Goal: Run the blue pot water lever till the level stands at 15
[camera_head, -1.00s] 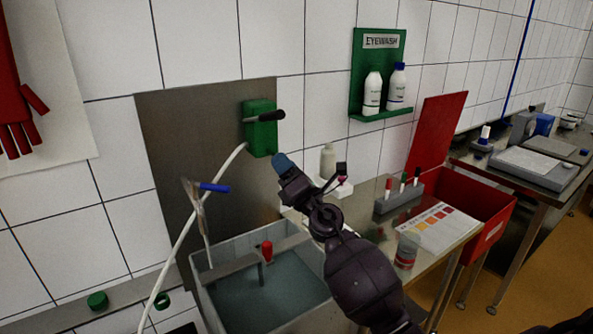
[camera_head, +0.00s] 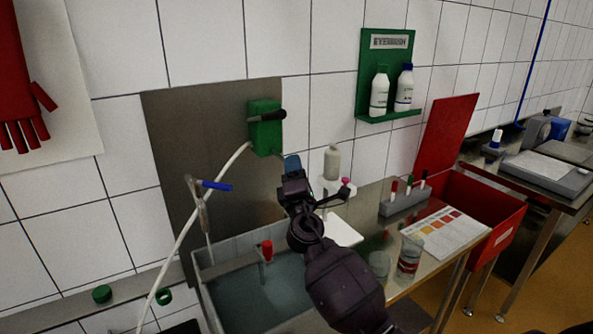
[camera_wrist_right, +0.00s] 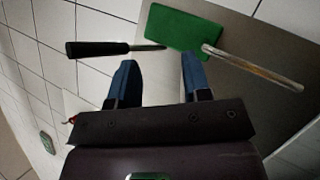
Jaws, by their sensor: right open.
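A blue lever (camera_head: 216,186) sticks out to the right from a thin metal tap above the grey sink (camera_head: 205,290). The sink holds water (camera_head: 250,295). A green box (camera_head: 264,130) with a black handle (camera_head: 268,116) is on the steel wall panel, and a white hose runs down from it. My right gripper (camera_head: 292,165) points up, just right of and below the green box. In the right wrist view its blue fingers (camera_wrist_right: 160,80) are apart with nothing between them; the green box and black handle lie beyond them. No level reading is legible. My left gripper is not in view.
To the right are a white bottle (camera_head: 332,161), a rack of capped tubes (camera_head: 404,202), a colour chart (camera_head: 440,227) and a red bin (camera_head: 490,205). An eyewash shelf (camera_head: 388,117) hangs above.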

